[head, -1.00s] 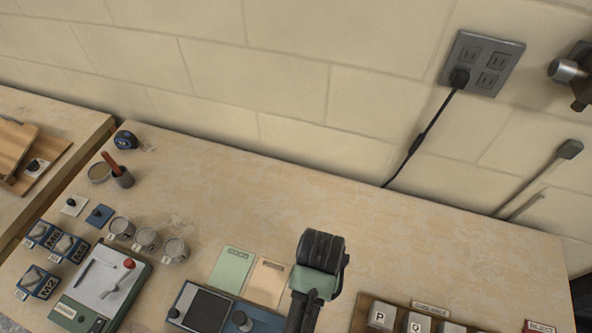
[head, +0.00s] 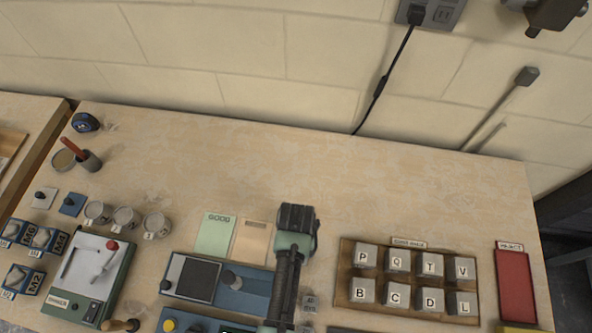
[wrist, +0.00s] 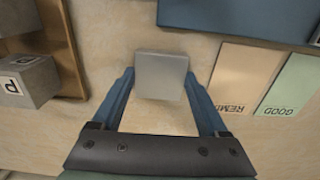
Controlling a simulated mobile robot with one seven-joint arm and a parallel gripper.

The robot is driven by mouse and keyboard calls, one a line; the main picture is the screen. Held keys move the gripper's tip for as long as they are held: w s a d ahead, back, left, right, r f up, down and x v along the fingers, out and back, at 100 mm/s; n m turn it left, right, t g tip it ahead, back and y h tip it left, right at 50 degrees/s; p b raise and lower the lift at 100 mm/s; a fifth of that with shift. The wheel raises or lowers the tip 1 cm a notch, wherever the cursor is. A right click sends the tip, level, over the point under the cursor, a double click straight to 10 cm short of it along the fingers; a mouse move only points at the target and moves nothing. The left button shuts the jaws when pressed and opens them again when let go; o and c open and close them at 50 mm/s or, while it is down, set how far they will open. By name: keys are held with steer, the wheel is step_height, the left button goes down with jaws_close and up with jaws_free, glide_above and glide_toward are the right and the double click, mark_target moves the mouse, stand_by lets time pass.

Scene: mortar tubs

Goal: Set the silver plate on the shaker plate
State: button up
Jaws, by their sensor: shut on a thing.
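My gripper (wrist: 159,85) is shut on a plain grey square block (wrist: 161,72), which shows no knob or label; in the head view my arm hides the fingers and block. A silver plate (head: 46,199) with a small dark knob lies flat on the bench at the far left, beside a blue plate (head: 73,206). My gripper is well to the right of both. A blue machine (head: 232,293) with a dark square plate (head: 199,283) and a grey knob stands left of my arm. I cannot tell for sure that this dark square is the shaker plate.
A wooden crate (head: 344,283) of lettered grey cubes stands right of my arm. A green card (head: 215,236) and a tan card (head: 252,243) lie behind the blue machine. Several cups (head: 125,217), blue moulds (head: 22,279) and a green-based device (head: 118,283) fill the left.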

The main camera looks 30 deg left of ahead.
steer(key=o, duration=1.5)
steer(key=shift+f, duration=0.1)
steer(key=shift+c, duration=0.2)
step_height(320, 180, up, 12)
steer(key=shift+r, duration=0.2)
